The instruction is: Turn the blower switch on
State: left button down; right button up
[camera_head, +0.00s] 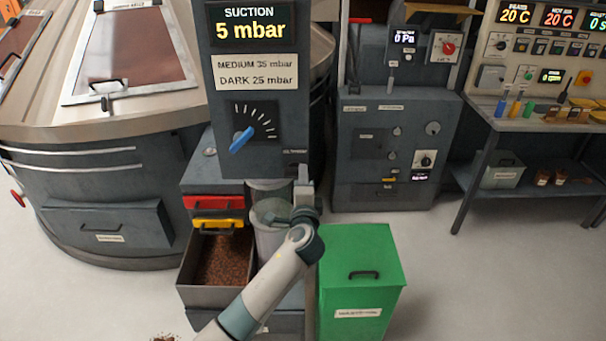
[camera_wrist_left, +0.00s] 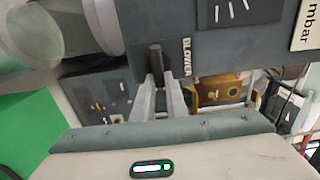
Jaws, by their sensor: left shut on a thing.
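The blower switch is a dark toggle lever (camera_wrist_left: 156,58) beside the BLOWER label (camera_wrist_left: 187,56) on the dark grey panel in the left wrist view. My left gripper (camera_wrist_left: 159,84) is shut on the lever, with one finger on each side of it. In the head view my left gripper (camera_head: 303,182) is just below the lower right corner of the suction panel (camera_head: 212,160); the lever cannot be made out there. The suction display (camera_head: 249,24) reads 5 mbar. My right gripper is not in view.
A blue knob (camera_head: 241,139) with a dial sits on the same panel. Below are red (camera_head: 213,202) and yellow (camera_head: 217,223) drawer fronts and a bin (camera_head: 190,293) of brown granules. A green box (camera_head: 360,285) stands right of my arm. Floor is clear farther right.

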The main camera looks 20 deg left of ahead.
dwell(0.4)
pick_arm(q)
jog(key=c, duration=1.8)
grip_release()
jog(key=shift+o, duration=0.2)
jog(key=b+v, duration=0.5)
jog(key=v, duration=1.2)
jog(key=shift+s, duration=0.2)
jog(key=shift+d, duration=0.1)
